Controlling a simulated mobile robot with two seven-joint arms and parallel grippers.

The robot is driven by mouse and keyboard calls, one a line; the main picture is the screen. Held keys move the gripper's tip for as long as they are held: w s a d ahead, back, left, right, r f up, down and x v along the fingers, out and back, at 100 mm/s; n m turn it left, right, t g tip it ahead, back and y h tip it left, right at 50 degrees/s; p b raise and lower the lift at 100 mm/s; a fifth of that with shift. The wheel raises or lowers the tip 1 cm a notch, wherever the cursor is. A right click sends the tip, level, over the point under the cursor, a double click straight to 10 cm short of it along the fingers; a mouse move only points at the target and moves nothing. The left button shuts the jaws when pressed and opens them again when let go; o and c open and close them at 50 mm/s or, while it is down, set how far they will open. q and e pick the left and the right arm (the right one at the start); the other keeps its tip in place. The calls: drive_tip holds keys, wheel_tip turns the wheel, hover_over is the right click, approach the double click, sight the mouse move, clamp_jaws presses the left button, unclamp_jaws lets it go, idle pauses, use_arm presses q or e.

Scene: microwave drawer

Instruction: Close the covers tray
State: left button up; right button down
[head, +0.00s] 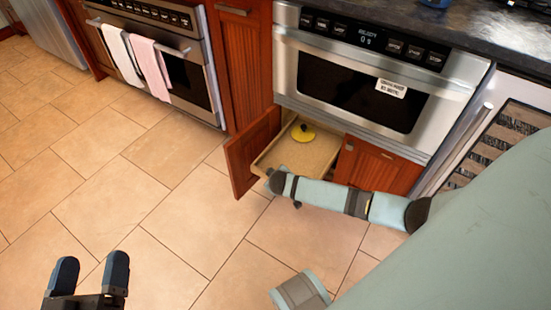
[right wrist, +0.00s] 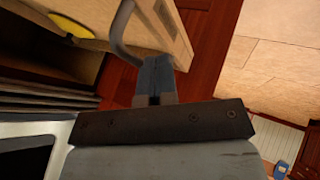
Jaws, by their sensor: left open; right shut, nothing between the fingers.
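The covers tray (head: 312,158) is a light wooden pull-out tray, standing out of the low cabinet under the microwave drawer. A yellow round thing with a dark knob (head: 303,132) lies in it. My right arm reaches across the tray's front, and its gripper (head: 270,178) is by the tray's front left corner. In the right wrist view the right gripper (right wrist: 156,75) is shut and empty, close to a curved grey handle (right wrist: 123,32) by the tray's wooden panel (right wrist: 165,25). Contact cannot be told. My left gripper (head: 90,275) is open and empty, low over the floor.
A red wooden cabinet door (head: 250,150) stands open left of the tray. A second cabinet front (head: 376,168) is on its right. The microwave drawer (head: 375,75) is above. An oven (head: 170,50) with towels stands left. The tiled floor (head: 150,210) in front is clear.

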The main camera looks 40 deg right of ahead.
drive_tip(key=w+d, duration=0.1)
drive_tip(key=d, duration=0.1)
drive_tip(key=w+d, duration=0.1)
drive_tip(key=d, duration=0.1)
drive_tip(key=w+d, duration=0.1)
drive_tip(key=d, duration=0.2)
drive_tip(key=shift+r+p, duration=0.1)
drive_tip(key=shift+p, duration=0.3)
drive_tip(key=b, duration=0.1)
hover_over(305, 153)
drive_tip(key=a, duration=0.2)
drive_tip(key=shift+s+d, duration=0.2)
drive_tip(key=shift+s, duration=0.05)
drive_tip(key=shift+w+d, duration=0.2)
drive_tip(key=shift+d, duration=0.35)
drive_tip(key=shift+w+d+b, duration=0.1)
drive_tip(key=shift+d+b, duration=0.05)
drive_tip(key=shift+b, duration=0.15)
